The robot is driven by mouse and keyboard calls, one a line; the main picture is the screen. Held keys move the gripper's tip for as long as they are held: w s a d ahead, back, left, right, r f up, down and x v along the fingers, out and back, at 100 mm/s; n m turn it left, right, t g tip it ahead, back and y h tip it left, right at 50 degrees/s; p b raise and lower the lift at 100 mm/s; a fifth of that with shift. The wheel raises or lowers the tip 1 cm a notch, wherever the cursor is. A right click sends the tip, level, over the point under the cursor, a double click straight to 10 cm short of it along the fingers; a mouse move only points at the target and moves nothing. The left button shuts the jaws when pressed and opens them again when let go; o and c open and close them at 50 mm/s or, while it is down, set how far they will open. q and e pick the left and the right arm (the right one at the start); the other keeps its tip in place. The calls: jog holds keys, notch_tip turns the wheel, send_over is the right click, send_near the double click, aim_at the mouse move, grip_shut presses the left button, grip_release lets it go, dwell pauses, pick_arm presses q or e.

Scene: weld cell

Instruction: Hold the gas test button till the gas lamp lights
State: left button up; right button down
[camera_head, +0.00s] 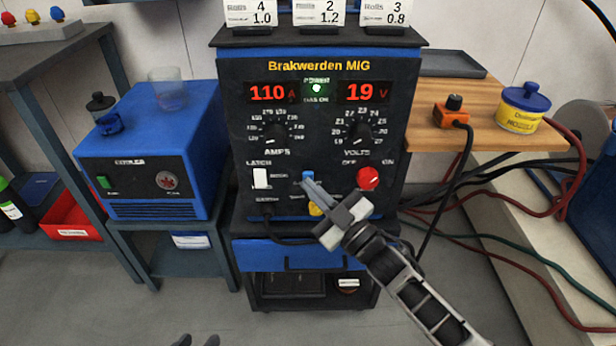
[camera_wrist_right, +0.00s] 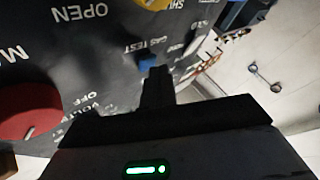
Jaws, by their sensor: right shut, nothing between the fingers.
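The blue gas test button (camera_head: 308,175) is on the lower front panel of the Brakwerden MIG welder (camera_head: 400,120). In the right wrist view the button (camera_wrist_right: 147,62) shows beside the words GAS TEST. My right gripper (camera_head: 309,184) is shut and empty, its tips at the button. Whether they touch or press it, I cannot tell. A green lamp (camera_head: 316,88) glows between the labels POWER and GAS ON; no second lit lamp is clear there. Two dark fingertips of my left gripper (camera_head: 196,341) show apart at the bottom edge.
A red knob (camera_head: 368,178) is right of the button, a white latch switch (camera_head: 260,178) left, and a yellow control (camera_head: 315,209) just below. The blue cooler (camera_head: 150,150) stands left. A wooden shelf (camera_head: 480,125) and hanging cables are at the right.

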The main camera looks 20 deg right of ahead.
jog(key=shift+w+d, duration=0.1)
jog(key=shift+w, duration=0.25)
dwell(0.7)
dwell(1.0)
jog(key=shift+s, duration=0.15)
dwell(0.5)
jog(key=shift+s+a+p, duration=0.25)
jog(key=shift+s+p, duration=0.15)
jog(key=shift+s, duration=0.3)
jog(key=shift+s+a+p, duration=0.25)
jog(key=shift+s+p, duration=0.1)
jog(key=shift+s, duration=0.45)
jog(key=shift+s+a+p, duration=0.2)
jog(key=shift+s+p, duration=0.2)
jog(key=shift+s, duration=0.45)
jog(key=shift+s+a+p, duration=0.25)
jog(key=shift+s+p, duration=0.1)
jog(key=shift+s, duration=0.45)
